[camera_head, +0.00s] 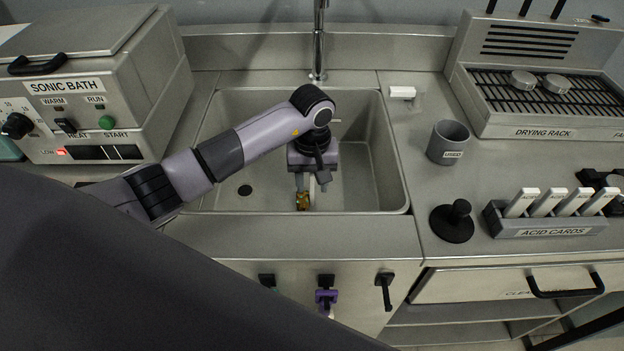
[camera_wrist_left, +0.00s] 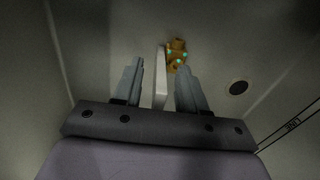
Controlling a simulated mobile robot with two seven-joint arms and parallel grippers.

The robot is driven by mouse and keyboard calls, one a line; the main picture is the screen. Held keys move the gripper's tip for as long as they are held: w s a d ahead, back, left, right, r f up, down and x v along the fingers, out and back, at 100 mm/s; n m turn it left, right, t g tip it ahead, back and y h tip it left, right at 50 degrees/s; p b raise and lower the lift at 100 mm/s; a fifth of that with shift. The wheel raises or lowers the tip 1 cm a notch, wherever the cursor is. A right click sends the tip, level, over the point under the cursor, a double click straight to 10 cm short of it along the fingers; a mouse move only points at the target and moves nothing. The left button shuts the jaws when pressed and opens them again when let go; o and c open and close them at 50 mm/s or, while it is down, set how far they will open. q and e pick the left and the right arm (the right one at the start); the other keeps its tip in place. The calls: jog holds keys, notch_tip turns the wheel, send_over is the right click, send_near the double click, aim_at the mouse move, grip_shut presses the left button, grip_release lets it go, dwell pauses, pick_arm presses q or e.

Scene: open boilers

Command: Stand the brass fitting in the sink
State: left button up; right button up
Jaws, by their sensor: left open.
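The brass fitting (camera_head: 303,202), with green spots, is in the sink (camera_head: 366,199), just below my left gripper (camera_head: 313,187). In the left wrist view the fitting (camera_wrist_left: 177,50) shows just past the fingertips of my left gripper (camera_wrist_left: 159,78), nearer the right finger and outside the jaws. The jaws are open. A thin white strip (camera_wrist_left: 160,80) shows between the fingers; I cannot tell whether they touch it. I cannot tell whether the fitting stands or lies. My right gripper is not in view.
The drain (camera_head: 245,190) lies left of the gripper. A faucet (camera_head: 319,45) rises at the sink's back edge. The sonic bath (camera_head: 100,85) stands left; a grey cup (camera_head: 448,142), a black knob-topped piece (camera_head: 453,222) and the acid card holder (camera_head: 541,231) stand right. Bare sink floor surrounds the fitting.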

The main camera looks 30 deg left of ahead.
pick_arm(q)
jog(key=shift+r, duration=0.25)
notch_tip(320, 180, up, 12)
jog(key=shift+f+b, duration=0.1)
jog(key=shift+b, duration=0.45)
